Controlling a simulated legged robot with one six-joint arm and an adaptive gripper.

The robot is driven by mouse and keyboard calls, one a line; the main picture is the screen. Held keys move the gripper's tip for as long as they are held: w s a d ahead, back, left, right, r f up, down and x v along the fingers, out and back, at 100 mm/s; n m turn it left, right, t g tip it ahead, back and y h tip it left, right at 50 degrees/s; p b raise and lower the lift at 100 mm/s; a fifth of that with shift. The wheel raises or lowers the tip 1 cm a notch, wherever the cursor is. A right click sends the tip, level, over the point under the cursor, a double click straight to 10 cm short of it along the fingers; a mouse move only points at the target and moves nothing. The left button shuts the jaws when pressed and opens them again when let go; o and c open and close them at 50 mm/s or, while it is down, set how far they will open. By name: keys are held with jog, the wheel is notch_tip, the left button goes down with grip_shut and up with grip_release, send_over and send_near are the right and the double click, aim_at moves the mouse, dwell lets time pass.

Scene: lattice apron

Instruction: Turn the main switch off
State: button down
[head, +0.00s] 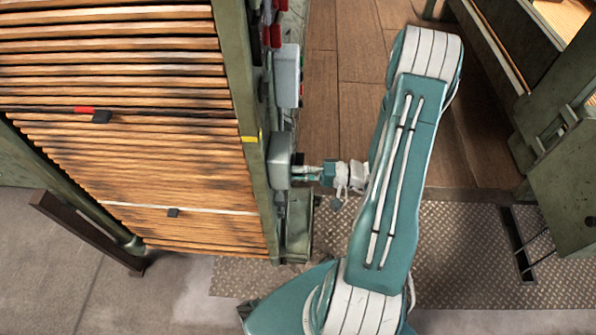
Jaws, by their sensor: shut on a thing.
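A grey switch box (279,160) is mounted on the side of the green machine frame, in the middle of the head view. It looks like the main switch's housing, but its front face is turned away. My gripper (303,171) reaches it from the right, with its fingertips at the box's right side. The gripper is shut on a small dark part there, seemingly the main switch handle (298,158). The handle's position, on or off, cannot be made out from this angle.
Above is another grey control box (287,76) with small coloured buttons, and red parts (271,36) higher up. Wooden slats (130,130) fill the frame at left. A green machine (565,180) stands at right. Metal plate floor (470,255) lies below my arm.

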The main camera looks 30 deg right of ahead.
jog(key=shift+w+d+f+n, duration=0.15)
jog(key=shift+d+n, duration=0.1)
jog(key=shift+n, duration=0.05)
dwell(0.4)
jog(key=c, duration=0.7)
grip_release()
jog(key=shift+w, duration=0.1)
jog(key=shift+o, duration=0.2)
jog(key=shift+d, duration=0.15)
jog(key=v, duration=1.2)
jog(key=shift+f, duration=0.1)
